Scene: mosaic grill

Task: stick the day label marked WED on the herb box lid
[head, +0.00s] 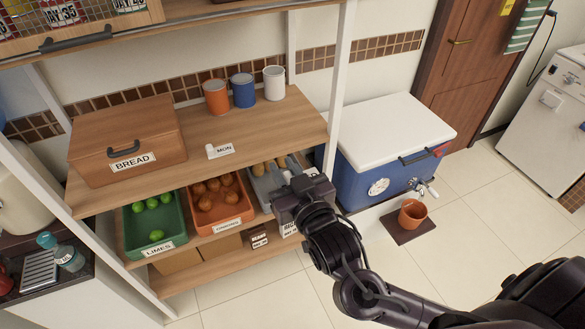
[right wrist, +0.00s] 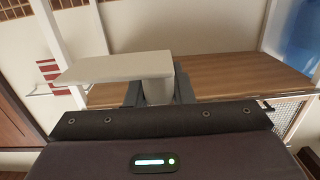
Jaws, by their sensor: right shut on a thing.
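My right gripper (head: 292,182) is in front of the right end of the lower shelf in the head view. In the right wrist view the gripper (right wrist: 158,92) is shut on a pale, flat piece with a short block under it (right wrist: 115,69). Its marked face does not show, so I cannot read a day on it. In the head view the held piece cannot be made out. A small white label marked MON (head: 222,150) stands on the upper wooden shelf. I see no box marked as the herb box, and no lid of it. My left gripper is not in view.
A wooden BREAD box (head: 128,140) and orange, blue and white cups (head: 243,91) stand on the upper shelf (head: 268,128). Below are a green limes bin (head: 152,243), an orange bin (head: 222,226) and a grey bin. A blue cooler (head: 362,180) stands right of the shelf post.

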